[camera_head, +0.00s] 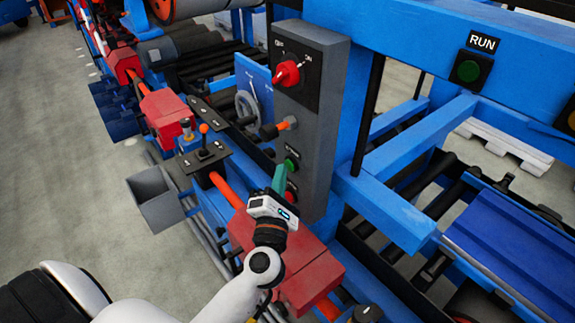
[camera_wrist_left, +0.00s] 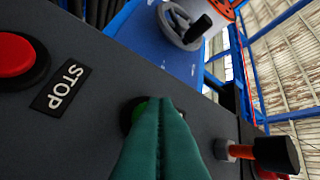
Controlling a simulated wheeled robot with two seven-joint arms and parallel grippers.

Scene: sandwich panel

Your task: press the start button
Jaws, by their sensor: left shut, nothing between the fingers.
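The green start button (camera_head: 291,164) sits low on the front of the grey control box (camera_head: 322,130), above a red button (camera_head: 291,188). My left gripper (camera_head: 280,176) is shut and empty, its green fingers pointing up close to the panel beside the buttons. In the left wrist view the shut fingers (camera_wrist_left: 161,105) cover most of the green button (camera_wrist_left: 136,113); only its left edge shows. I cannot tell whether the fingertips touch it. The red button (camera_wrist_left: 18,55) with a STOP label (camera_wrist_left: 61,87) lies to the left there. My right gripper is not in view.
A red rotary switch (camera_head: 286,74) is higher on the box. An orange-and-black knob (camera_head: 277,128) sticks out near the green button and also shows in the wrist view (camera_wrist_left: 265,152). A joystick panel (camera_head: 204,153) stands left.

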